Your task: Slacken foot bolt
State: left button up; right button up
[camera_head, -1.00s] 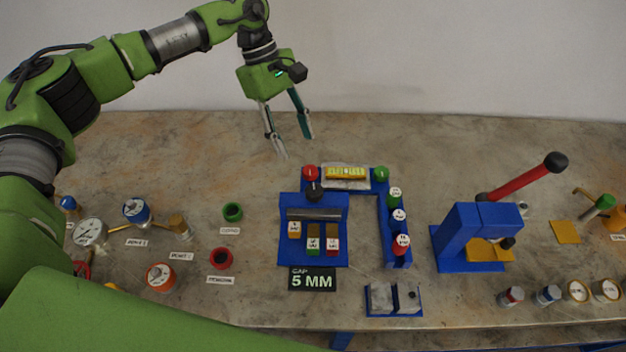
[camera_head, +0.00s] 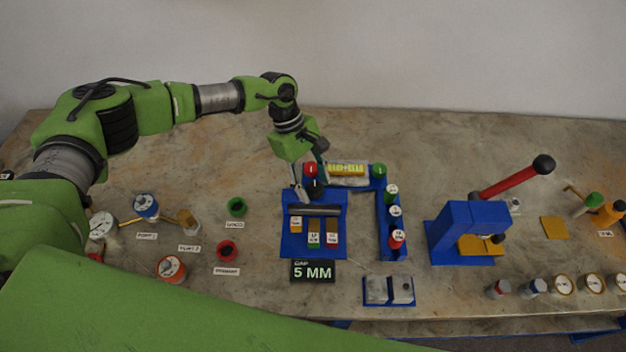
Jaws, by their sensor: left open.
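I cannot tell which part is the foot bolt. A blue fixture (camera_head: 299,245) stands mid-table with a grey horizontal bar (camera_head: 314,210) and a black knob (camera_head: 314,191) behind it. My right gripper is not in view.
A "5 MM" sign (camera_head: 313,271) is in front of the fixture. A blue press with a red lever (camera_head: 512,178) stands to the right.

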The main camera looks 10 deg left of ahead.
pick_arm(q)
jog(key=c, duration=1.1)
